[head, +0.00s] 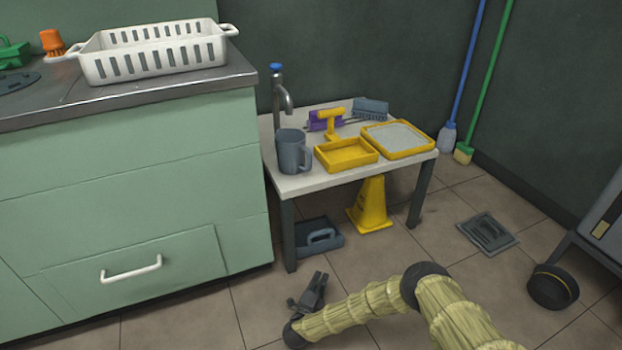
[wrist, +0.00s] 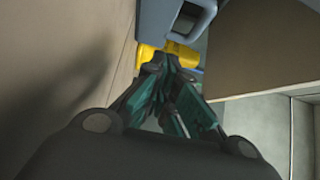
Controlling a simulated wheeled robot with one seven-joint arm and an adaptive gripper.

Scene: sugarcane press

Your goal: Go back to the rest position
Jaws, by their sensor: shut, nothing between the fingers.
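My gripper (head: 318,281) is low over the tiled floor in the head view, in front of the small table (head: 296,184) and right of the green cabinet. Its fingers point up in the picture and it is clear of the things around it. In the wrist view, the fingers of my gripper (wrist: 165,66) come together at their tips with nothing between them. Beyond the tips are a blue-grey item (wrist: 150,18) and something yellow (wrist: 152,54), both partly cut off or hidden.
The green cabinet (head: 130,185) bounds the left; a wheeled frame (head: 553,287) stands right. Floor between is mostly clear.

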